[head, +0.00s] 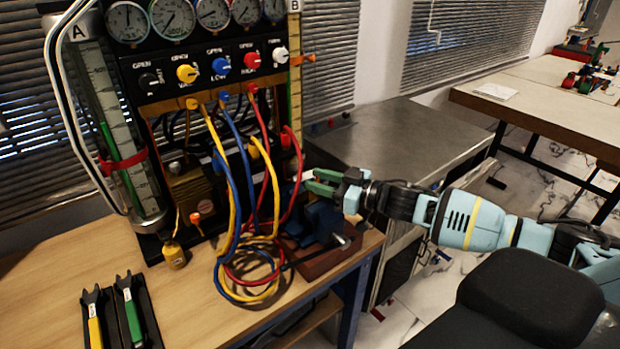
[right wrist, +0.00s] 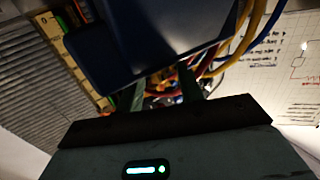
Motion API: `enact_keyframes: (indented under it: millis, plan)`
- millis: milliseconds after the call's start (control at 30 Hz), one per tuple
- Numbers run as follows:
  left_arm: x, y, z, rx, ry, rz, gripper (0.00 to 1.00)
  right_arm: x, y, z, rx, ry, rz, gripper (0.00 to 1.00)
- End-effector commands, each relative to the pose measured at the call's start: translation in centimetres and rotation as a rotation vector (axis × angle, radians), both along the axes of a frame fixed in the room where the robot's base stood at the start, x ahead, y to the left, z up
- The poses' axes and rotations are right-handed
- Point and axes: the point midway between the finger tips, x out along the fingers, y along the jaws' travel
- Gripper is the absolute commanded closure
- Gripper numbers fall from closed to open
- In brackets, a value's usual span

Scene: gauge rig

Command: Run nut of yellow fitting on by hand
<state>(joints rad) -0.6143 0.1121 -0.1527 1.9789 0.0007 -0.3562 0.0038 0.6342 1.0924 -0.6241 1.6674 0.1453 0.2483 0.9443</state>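Yellow hoses (head: 211,140) hang in loops from the gauge rig among blue and red ones. A small yellow piece (head: 253,151) shows at the rig's right side, where a yellow hose ends; I cannot make out a nut on it. Another yellow piece (head: 173,253) sits at the rig's left foot. My right gripper (head: 312,181) is just right of the red hose, above the dark blue vise-like block (head: 322,218). Its fingers (right wrist: 165,92) stand apart in the right wrist view, with no held thing visible between them. My left gripper is out of view.
The rig's panel (head: 215,72) carries gauges and coloured knobs. Two wrench-like tools, yellow (head: 94,325) and green (head: 131,315), lie at the wooden bench's front left. A dark blue body (right wrist: 150,40) fills much of the right wrist view. A grey cabinet (head: 395,130) stands behind my right arm.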

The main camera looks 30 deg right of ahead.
Motion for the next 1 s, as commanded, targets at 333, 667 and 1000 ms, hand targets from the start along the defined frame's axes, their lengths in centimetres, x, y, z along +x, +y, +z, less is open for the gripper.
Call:
enact_keyframes:
  millis: [333, 667, 1000]
  plan:
    - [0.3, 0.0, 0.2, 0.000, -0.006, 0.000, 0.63, 2.0, 1.3, 0.1, 0.001, -0.002, 0.000, 0.63]
    - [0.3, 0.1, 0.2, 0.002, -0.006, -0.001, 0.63, 2.1, 1.3, 0.0, 0.001, 0.001, 0.000, 0.65]
    - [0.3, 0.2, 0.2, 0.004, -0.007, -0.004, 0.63, 2.1, 1.3, 0.0, 0.000, 0.000, 0.001, 1.00]
